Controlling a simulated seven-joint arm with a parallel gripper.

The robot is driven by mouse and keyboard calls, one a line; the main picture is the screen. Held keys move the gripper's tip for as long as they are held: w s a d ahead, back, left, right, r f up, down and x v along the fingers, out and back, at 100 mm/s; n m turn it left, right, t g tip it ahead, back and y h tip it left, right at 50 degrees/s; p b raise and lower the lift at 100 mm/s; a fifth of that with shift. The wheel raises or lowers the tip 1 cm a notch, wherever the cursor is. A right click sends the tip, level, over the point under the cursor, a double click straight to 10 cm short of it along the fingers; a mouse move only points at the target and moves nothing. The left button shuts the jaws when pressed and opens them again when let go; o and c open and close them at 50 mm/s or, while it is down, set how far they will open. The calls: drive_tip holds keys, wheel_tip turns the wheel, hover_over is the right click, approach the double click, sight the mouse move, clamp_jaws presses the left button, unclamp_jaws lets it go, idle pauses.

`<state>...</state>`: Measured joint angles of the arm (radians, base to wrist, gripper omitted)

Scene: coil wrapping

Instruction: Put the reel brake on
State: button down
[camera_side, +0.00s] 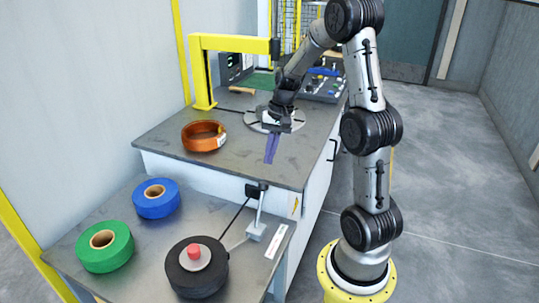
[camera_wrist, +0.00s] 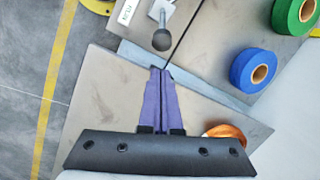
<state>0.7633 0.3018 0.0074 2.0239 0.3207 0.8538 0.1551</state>
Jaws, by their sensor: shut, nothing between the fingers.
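The reel brake lever (camera_side: 261,208) stands up from a small grey block (camera_side: 256,231) at the right edge of the near table. In the wrist view its dark round knob (camera_wrist: 162,40) is ahead of the fingertips, and its rod runs to the block at the top edge. A black reel (camera_side: 185,284) with a red hub knob (camera_side: 194,251) sits left of the block. My gripper (camera_side: 270,160) is shut and empty above the front part of the grey bench, apart from the lever. Its purple fingers lie together in the wrist view (camera_wrist: 160,72).
An orange coil (camera_side: 204,136) lies on the bench (camera_side: 170,137). Blue (camera_side: 156,198) and green (camera_side: 105,247) rolls lie on the near table. A thin black line (camera_side: 236,216) runs beside the lever. A yellow frame (camera_side: 202,75) stands behind, near a round turntable (camera_side: 262,124).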

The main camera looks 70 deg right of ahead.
drive_tip(key=x, duration=0.7)
drive_tip(key=shift+a, duration=0.15)
